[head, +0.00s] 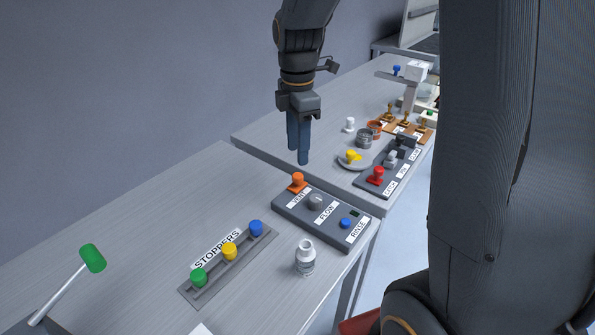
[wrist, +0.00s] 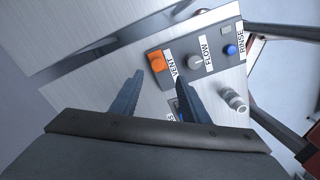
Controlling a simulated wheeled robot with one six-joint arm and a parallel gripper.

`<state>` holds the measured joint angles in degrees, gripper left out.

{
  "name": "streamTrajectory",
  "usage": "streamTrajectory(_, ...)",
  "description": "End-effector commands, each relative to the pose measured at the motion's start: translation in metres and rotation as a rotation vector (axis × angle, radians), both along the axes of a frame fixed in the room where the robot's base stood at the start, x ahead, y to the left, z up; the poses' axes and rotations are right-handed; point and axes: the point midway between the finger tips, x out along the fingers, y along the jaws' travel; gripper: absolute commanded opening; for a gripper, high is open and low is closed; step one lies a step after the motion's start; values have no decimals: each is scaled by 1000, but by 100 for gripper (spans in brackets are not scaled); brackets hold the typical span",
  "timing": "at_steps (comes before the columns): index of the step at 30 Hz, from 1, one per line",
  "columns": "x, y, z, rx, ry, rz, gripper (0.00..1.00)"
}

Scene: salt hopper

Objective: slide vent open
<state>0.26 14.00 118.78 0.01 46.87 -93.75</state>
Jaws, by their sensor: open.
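The vent is an orange knob (head: 297,182) at the left end of a dark panel (head: 330,232), beside a white label reading VENT. It also shows in the wrist view as an orange square-topped piece (wrist: 157,63), just beyond my fingertips. My gripper (head: 299,158) points down above the table, over and slightly behind the orange knob in the head view. In the wrist view my gripper (wrist: 160,78) has its two blue fingers apart, with nothing between them. It does not touch the knob.
The same panel carries a grey FLOW knob (head: 315,201) and a blue RINSE button (head: 346,222). A STOPPERS rack (head: 228,262) holds green, yellow and blue stoppers. A green-headed lever (head: 92,258) is at left. A second table with several fittings lies behind.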

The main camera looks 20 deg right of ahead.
Motion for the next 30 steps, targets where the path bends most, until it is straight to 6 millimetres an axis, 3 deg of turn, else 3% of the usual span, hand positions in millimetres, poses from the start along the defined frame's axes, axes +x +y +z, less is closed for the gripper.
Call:
streamTrajectory(7, 6, -1, -9, 0, 9, 84, 42)
streamTrajectory(21, 5, -1, -71, 0, 8, 80, 42)
streamTrajectory(30, 6, -1, -77, 0, 6, 80, 42)
